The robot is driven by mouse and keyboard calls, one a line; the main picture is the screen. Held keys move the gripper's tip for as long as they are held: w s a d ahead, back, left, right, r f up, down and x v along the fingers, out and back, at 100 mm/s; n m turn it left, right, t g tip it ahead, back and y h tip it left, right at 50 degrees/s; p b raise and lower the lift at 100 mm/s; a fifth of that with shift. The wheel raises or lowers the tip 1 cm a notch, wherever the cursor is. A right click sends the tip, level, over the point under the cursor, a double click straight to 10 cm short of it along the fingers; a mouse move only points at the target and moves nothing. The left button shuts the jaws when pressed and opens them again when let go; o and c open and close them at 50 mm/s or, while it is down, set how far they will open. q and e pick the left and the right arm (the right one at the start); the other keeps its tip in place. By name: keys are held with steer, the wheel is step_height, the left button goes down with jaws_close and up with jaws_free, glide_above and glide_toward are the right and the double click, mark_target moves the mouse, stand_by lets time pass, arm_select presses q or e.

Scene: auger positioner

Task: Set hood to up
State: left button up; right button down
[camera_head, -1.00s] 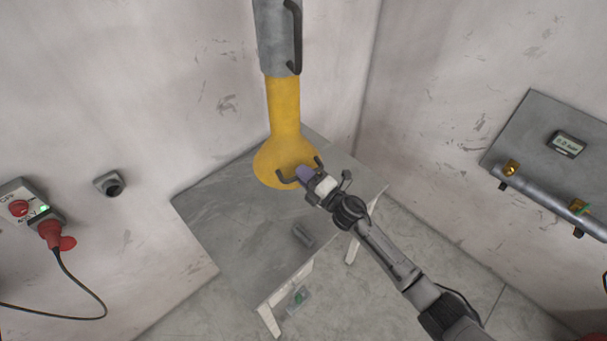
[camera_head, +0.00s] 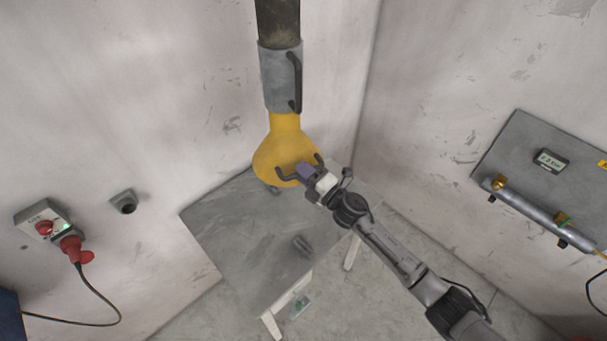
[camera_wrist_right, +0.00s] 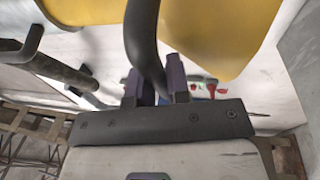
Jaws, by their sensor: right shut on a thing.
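The yellow hood (camera_head: 284,150) hangs at the lower end of a grey sleeve (camera_head: 279,85), above the grey table. A short yellow neck shows between sleeve and cone. Dark bar handles (camera_head: 286,178) stand out from its rim. My right gripper (camera_head: 309,172) is at the hood's near right side, shut on a handle. In the right wrist view the hood (camera_wrist_right: 220,30) fills the top, and the curved dark handle (camera_wrist_right: 144,40) runs between the fingers of my right gripper (camera_wrist_right: 158,85). My left gripper is not in view.
The grey table (camera_head: 235,235) below carries a small dark grey part (camera_head: 302,244). A switch box (camera_head: 42,222) with a red plug and cable is on the left wall, beside a grey socket (camera_head: 124,202).

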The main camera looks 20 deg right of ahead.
steer(key=shift+r, duration=0.55)
steer(key=c, duration=1.4)
jaws_free()
steer(key=shift+w, duration=0.1)
steer(key=shift+f, duration=0.1)
steer(key=shift+s+d+f, duration=0.2)
steer(key=shift+s+d, duration=0.05)
steer(key=shift+s, duration=0.15)
steer(key=shift+b+v, duration=1.7)
steer(key=shift+v, duration=4.75)
steer(key=shift+a, duration=0.1)
